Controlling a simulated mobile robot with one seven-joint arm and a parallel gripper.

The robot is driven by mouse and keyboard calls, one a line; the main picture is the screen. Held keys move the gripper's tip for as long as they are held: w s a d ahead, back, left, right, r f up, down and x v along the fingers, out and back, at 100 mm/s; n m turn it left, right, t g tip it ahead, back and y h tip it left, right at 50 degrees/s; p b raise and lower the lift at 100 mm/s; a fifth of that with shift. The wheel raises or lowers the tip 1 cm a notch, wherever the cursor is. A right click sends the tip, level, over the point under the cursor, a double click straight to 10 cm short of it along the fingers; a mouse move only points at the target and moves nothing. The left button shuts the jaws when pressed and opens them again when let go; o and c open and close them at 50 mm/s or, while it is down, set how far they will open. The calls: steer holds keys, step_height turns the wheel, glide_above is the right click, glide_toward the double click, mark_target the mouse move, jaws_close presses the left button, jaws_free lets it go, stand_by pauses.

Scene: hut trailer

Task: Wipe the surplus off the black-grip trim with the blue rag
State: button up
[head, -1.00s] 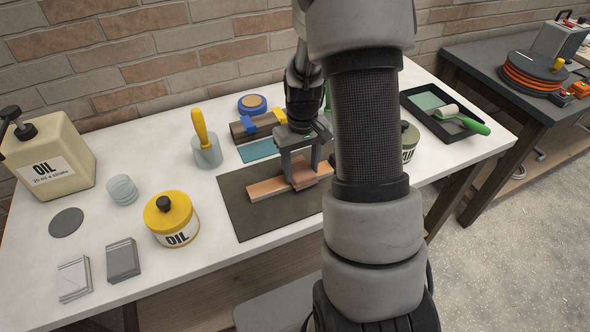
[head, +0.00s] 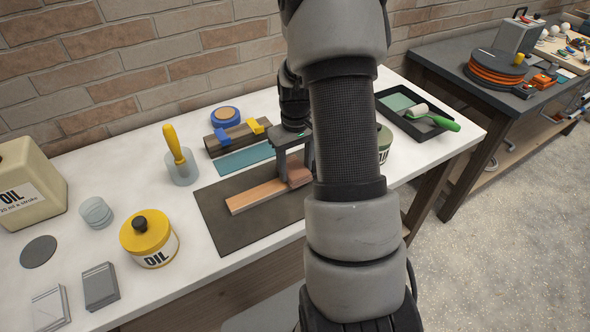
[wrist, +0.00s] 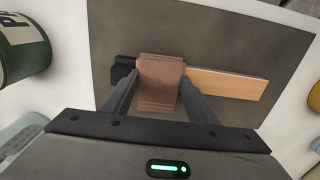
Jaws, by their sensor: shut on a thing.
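The trim (head: 256,195) is a narrow tan wooden strip lying on a dark grey mat (head: 222,222). Its black grip (wrist: 121,77) shows at the left end in the wrist view; in the head view my arm hides that end. My gripper (head: 297,172) is shut on a reddish-brown pad (wrist: 160,82), held across the trim beside the black grip. The pad appears to touch the trim, but I cannot tell how firmly. A flat teal-blue piece (head: 246,158), perhaps the blue rag, lies behind the mat, apart from my gripper. No surplus on the trim can be made out.
A yellow-lidded oil tin (head: 149,240), a cup with a yellow-handled tool (head: 181,165) and a clamped dark wood block (head: 237,138) stand around the mat. A green tin (wrist: 22,48) is close to the grip end. A black roller tray (head: 410,122) sits at right.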

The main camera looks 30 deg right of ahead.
mark_target(288, 177)
steer(key=shift+s, duration=1.1)
steer(key=shift+w, duration=1.15)
steer(key=shift+s+f+b, duration=0.1)
steer(key=shift+s+b, duration=0.25)
steer(key=shift+s, duration=0.9)
steer(key=shift+w+a, duration=0.1)
steer(key=shift+w, duration=1.1)
steer(key=shift+s, duration=0.5)
steer(key=shift+a, duration=0.1)
steer(key=shift+s+a, duration=0.1)
steer(key=shift+a, duration=1.25)
steer(key=shift+a+r, duration=0.2)
steer(key=shift+a, duration=2.7)
steer(key=shift+a+f, duration=0.2)
steer(key=shift+a, duration=2.7)
steer(key=shift+a+r, duration=0.2)
steer(key=shift+a, duration=1.25)
steer(key=shift+w+f, duration=0.25)
steer(key=shift+w, duration=0.35)
steer(key=shift+s+b, duration=0.35)
steer(key=shift+s, duration=0.85)
steer(key=shift+w+r, duration=0.1)
steer(key=shift+w, duration=1.1)
steer(key=shift+s, duration=0.65)
